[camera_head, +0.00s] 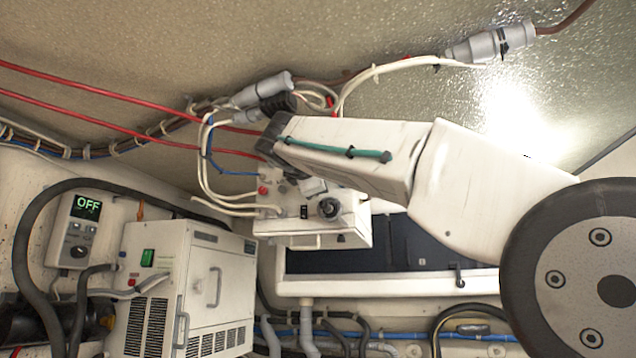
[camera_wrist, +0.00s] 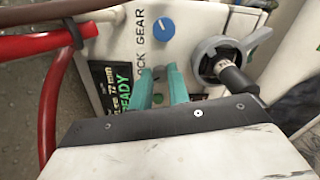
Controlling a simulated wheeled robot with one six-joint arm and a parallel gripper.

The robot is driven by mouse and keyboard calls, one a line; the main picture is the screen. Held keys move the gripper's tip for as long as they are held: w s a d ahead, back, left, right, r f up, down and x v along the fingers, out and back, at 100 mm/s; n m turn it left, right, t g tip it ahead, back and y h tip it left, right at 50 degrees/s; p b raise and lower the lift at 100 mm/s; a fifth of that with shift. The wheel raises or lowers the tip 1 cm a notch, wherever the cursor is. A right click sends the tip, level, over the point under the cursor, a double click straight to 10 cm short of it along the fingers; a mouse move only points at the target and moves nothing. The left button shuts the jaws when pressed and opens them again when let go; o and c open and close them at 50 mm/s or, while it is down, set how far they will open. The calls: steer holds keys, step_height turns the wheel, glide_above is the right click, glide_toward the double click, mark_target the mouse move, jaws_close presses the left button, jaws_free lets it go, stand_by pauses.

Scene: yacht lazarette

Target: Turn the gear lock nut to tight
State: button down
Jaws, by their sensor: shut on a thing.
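My gripper's two teal fingers (camera_wrist: 162,87) reach onto the front of a white unit (camera_wrist: 205,22), beside lettering that reads LOCK and GEAR. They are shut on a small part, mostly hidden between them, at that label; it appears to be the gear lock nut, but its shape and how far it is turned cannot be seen. In the head view the same white unit (camera_head: 290,241) sits below the end of my arm, which hides the fingers.
A blue knob (camera_wrist: 162,28) is just beyond the fingers; a grey winged collar with a dark stem (camera_wrist: 228,68) stands close right. A red hose (camera_wrist: 48,110) runs at left. In the head view, a white vented cabinet (camera_head: 205,282) and a controller showing OFF (camera_head: 78,230) stand left.

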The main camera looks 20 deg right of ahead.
steer(key=m, duration=0.6)
steer(key=shift+m, duration=0.3)
stand_by(0.4)
steer(key=c, duration=1.3)
jaws_free()
steer(key=shift+c, duration=0.2)
steer(key=v, duration=0.7)
steer(key=shift+s+a, duration=0.25)
